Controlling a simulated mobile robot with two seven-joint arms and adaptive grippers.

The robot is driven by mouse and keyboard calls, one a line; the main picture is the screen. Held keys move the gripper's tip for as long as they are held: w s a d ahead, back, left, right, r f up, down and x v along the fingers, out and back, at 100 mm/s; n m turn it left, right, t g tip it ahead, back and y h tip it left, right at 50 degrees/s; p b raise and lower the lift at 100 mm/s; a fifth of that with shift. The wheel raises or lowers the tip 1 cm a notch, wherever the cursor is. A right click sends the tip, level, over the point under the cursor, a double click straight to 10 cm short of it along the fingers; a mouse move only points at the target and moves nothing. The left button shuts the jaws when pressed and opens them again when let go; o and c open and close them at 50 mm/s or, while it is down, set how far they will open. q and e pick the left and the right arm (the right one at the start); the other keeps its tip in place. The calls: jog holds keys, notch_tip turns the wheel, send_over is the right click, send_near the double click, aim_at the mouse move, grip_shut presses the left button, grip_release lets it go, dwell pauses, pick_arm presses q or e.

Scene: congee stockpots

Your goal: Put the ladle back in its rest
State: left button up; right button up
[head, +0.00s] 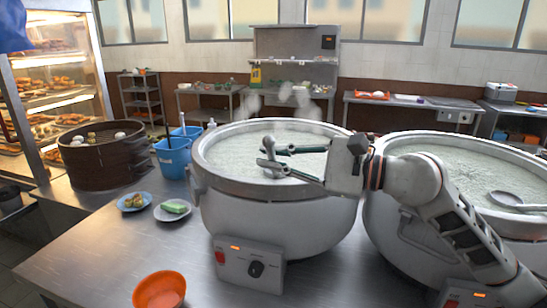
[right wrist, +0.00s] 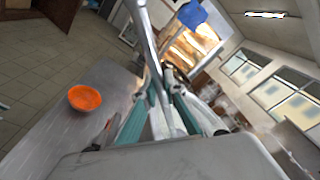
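My right gripper (head: 268,158) reaches in from the right over the left stockpot (head: 275,215), which holds steaming pale congee. Its teal-lined fingers are around a thin metal handle, which I take as the ladle (head: 269,144). In the right wrist view, the long silver ladle handle (right wrist: 148,40) runs down between the fingers of my right gripper (right wrist: 165,88). The ladle's bowl is not clearly visible. Another ladle (head: 507,198) lies in the right stockpot (head: 395,235). I cannot make out a ladle rest. My left gripper is not in view.
A bamboo steamer (head: 103,158), blue containers (head: 173,160) and two small food plates (head: 172,211) stand left of the pot. An orange bowl (head: 159,290) sits at the front; it also shows in the right wrist view (right wrist: 85,98). The counter (head: 105,255) between them is clear.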

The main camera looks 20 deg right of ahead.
jog(key=o, duration=0.4)
jog(key=shift+c, duration=0.2)
jog(key=v, duration=1.2)
dwell(0.4)
